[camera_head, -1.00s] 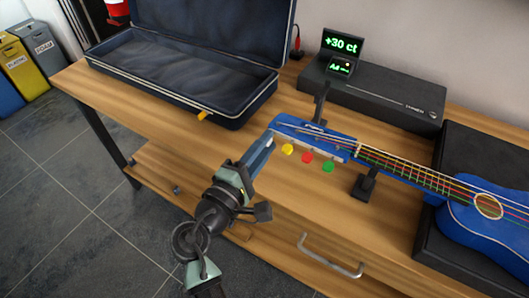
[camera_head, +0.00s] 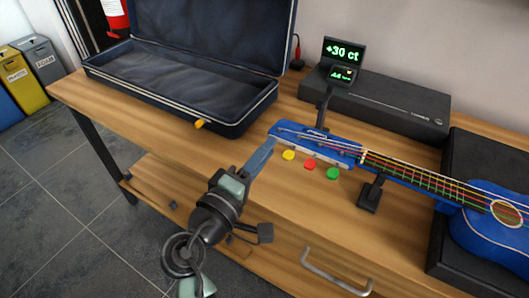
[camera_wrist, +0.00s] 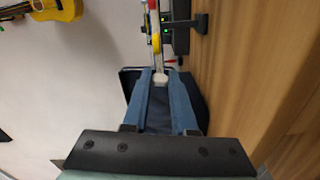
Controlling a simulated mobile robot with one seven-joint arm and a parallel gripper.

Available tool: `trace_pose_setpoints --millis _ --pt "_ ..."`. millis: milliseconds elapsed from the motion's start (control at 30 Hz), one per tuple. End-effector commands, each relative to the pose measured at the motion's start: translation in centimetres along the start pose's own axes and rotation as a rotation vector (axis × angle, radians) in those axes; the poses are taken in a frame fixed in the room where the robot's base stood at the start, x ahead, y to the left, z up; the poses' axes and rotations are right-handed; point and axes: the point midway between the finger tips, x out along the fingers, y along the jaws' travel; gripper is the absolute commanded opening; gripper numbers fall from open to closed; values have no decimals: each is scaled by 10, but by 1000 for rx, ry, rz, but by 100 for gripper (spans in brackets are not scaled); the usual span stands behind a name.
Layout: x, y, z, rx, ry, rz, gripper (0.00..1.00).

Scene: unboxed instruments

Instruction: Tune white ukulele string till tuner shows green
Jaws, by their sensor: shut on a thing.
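Yellow (camera_head: 289,155), red (camera_head: 310,164) and green (camera_head: 333,173) pegs show along the headstock's near side. My gripper (camera_head: 271,145) reaches the left end of this row. In the wrist view its blue fingers are shut on the white peg (camera_wrist: 161,79); in the head view the fingers hide that peg. The tuner display (camera_head: 343,53) reads "+30 ct" in green characters, and a small screen (camera_head: 342,73) below shows a note.
An open dark case (camera_head: 180,90) stands at the back left. A black box (camera_head: 400,112) lies behind the neck. Black supports stand by the headstock and under the neck (camera_head: 370,192). A drawer handle (camera_head: 335,274) sticks out in front. A yellow ukulele (camera_wrist: 45,10) hangs on the wall.

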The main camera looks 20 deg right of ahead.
Motion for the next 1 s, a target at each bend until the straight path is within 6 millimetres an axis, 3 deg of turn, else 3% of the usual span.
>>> trace_pose_setpoints --millis 200,233,300,667,767,1000 --pt "0 0 0 -1 1 0 0" --pt "0 0 0 -1 1 0 31" --pt "0 0 0 -1 1 1 39" --pt "-6 0 -1 -3 2 0 39" --pt "-20 0 -1 -4 3 -1 39" --pt "-73 0 -2 -3 6 -2 39"
